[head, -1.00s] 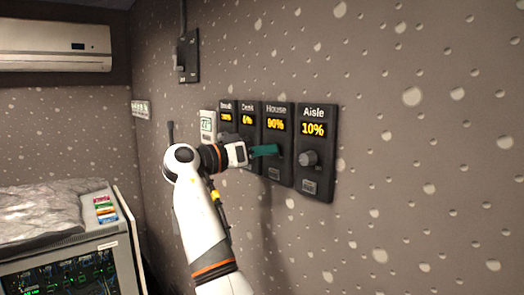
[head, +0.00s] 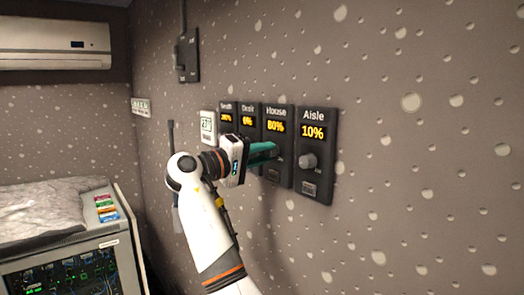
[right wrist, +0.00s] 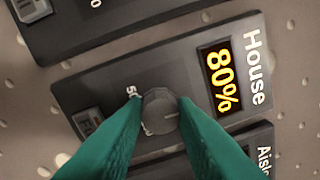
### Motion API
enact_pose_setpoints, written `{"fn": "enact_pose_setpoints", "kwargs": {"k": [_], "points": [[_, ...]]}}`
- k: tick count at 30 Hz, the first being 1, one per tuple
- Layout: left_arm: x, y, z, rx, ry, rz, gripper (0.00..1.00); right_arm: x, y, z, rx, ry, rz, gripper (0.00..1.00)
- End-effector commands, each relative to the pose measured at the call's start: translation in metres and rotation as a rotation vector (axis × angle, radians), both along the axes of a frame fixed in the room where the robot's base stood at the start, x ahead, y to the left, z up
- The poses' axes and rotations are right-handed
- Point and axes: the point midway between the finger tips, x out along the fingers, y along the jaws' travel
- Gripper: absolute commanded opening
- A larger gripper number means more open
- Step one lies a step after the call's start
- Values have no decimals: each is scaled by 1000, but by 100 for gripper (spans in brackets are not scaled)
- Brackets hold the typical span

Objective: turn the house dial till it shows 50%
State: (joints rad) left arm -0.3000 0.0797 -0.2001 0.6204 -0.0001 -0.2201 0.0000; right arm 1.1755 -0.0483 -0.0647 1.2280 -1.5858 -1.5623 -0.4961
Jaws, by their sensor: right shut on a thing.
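The house panel (head: 278,125) is a dark wall plate whose yellow display reads 80%. In the right wrist view the House display (right wrist: 220,76) also reads 80%. The house dial (right wrist: 160,108) is a round grey knob below the display. My right gripper (head: 274,150) has teal fingers and is shut on the dial, one finger on each side of it. In the head view the fingers hide the dial. My left gripper is not in view.
The Aisle panel (head: 316,150), reading 10%, is close on the right, with its grey knob (head: 308,161) sticking out. The Desk panel (head: 248,119) and another panel (head: 226,116) are on the left, beside a white thermostat (head: 208,127).

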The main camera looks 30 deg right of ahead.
Motion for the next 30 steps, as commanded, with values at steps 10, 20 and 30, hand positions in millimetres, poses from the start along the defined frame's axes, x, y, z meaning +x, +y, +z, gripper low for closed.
{"fn": "enact_pose_setpoints", "kwargs": {"k": [10,20,30], "points": [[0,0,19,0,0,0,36,0,0,4,-30,326,2,3],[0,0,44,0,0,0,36,-1,0,4,-54,638,2,3],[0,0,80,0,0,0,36,-1,0,5,-79,963,1,3]]}}
